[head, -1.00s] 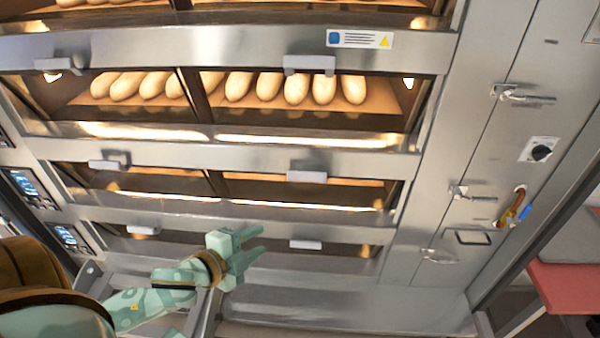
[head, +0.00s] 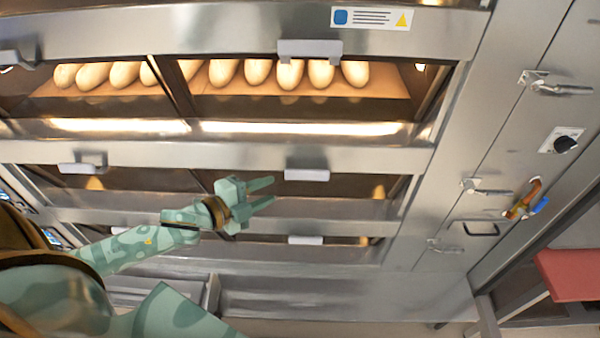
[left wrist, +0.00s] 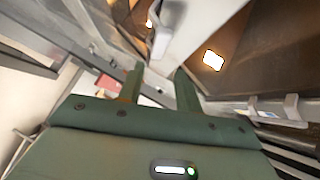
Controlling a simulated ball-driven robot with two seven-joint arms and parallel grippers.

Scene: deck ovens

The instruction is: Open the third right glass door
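The oven front has glass doors in left and right columns. The right glass door (head: 340,188) below the bread-filled deck is shut. Its light grey handle (head: 307,175) is on its top edge. My left gripper (head: 273,191) is open and empty, just left of and slightly below that handle in the head view, with a visible gap. In the left wrist view my two fingers (left wrist: 160,78) stand apart with nothing between them. A grey handle (left wrist: 176,32) shows beyond the fingertips there. My right gripper is not in view.
Above is a shut right door with loaves behind it and a handle (head: 310,50). Below is another right door with a handle (head: 305,240). A left door handle (head: 82,168) is at the gripper's left. Latches (head: 556,86) and a knob (head: 565,144) are on the right panel.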

